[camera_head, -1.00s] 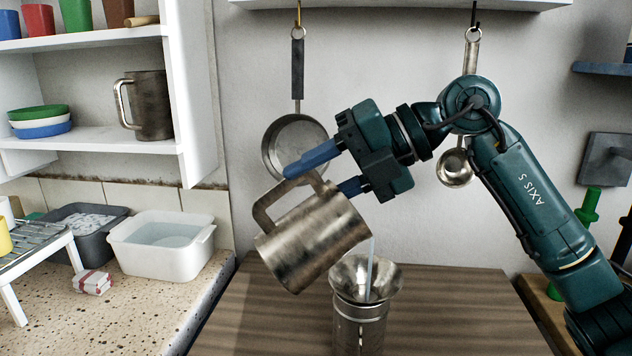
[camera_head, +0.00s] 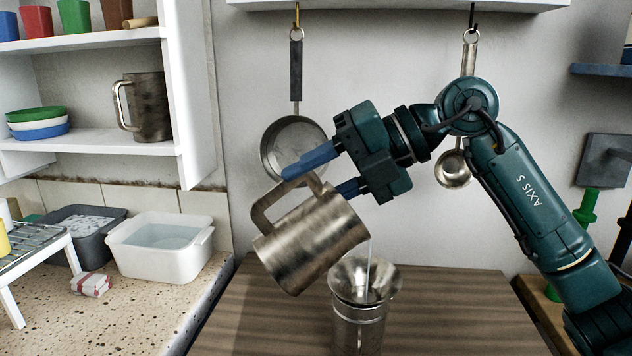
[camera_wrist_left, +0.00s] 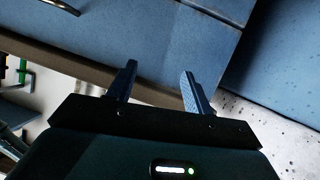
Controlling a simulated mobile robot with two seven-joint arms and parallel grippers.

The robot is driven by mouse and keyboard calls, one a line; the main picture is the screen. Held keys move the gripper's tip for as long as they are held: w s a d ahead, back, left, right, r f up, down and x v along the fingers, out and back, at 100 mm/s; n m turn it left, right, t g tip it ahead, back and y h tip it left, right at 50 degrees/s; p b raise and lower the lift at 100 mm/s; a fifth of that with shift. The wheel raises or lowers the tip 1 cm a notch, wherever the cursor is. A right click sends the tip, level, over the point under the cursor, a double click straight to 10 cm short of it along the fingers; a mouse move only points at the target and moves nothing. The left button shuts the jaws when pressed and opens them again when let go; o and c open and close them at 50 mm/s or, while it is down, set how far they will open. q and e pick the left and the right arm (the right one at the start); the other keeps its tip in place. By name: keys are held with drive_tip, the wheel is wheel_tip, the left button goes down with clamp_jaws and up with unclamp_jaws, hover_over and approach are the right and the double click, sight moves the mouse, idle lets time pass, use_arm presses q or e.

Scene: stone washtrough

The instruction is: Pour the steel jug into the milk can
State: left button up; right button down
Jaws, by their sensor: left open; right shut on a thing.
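The steel jug (camera_head: 312,243) is tilted, with its mouth down to the right and its handle on the upper left. My right gripper (camera_head: 332,173) is shut on the jug by its handle; the fingers partly hide the grip. A thin pale stream (camera_head: 369,264) falls from the jug's lip into a steel funnel (camera_head: 352,276). The funnel sits in the mouth of the milk can (camera_head: 358,328), which stands upright on the wooden top; its base is cut off by the frame. My left gripper (camera_wrist_left: 158,84) is open and empty in the left wrist view.
A pan (camera_head: 292,150) and a ladle (camera_head: 453,168) hang on the wall behind. A white basin (camera_head: 160,262) of water stands on the left counter near a folded cloth (camera_head: 91,284). Another jug (camera_head: 151,107) is on the shelf. The wooden top (camera_head: 450,315) is clear right of the can.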

use_arm(q)
drive_tip(key=shift+f, duration=0.15)
use_arm(e)
drive_tip(key=shift+d, duration=0.1)
drive_tip(key=shift+w+d+f+y+b, duration=0.15)
drive_tip(key=shift+d+y+b, duration=0.1)
drive_tip(key=shift+y+b, duration=0.25)
use_arm(q)
drive_tip(key=shift+s+a+r, duration=0.15)
drive_tip(key=shift+a+r, duration=0.15)
drive_tip(key=shift+a, duration=0.05)
use_arm(e)
drive_tip(key=shift+d, duration=0.15)
use_arm(q)
drive_tip(key=shift+d+f, duration=0.1)
idle(0.5)
drive_tip(key=shift+f+b, duration=0.1)
drive_tip(key=shift+b, duration=0.2)
use_arm(e)
drive_tip(key=shift+d+f+y, duration=0.1)
drive_tip(key=shift+y, duration=0.2)
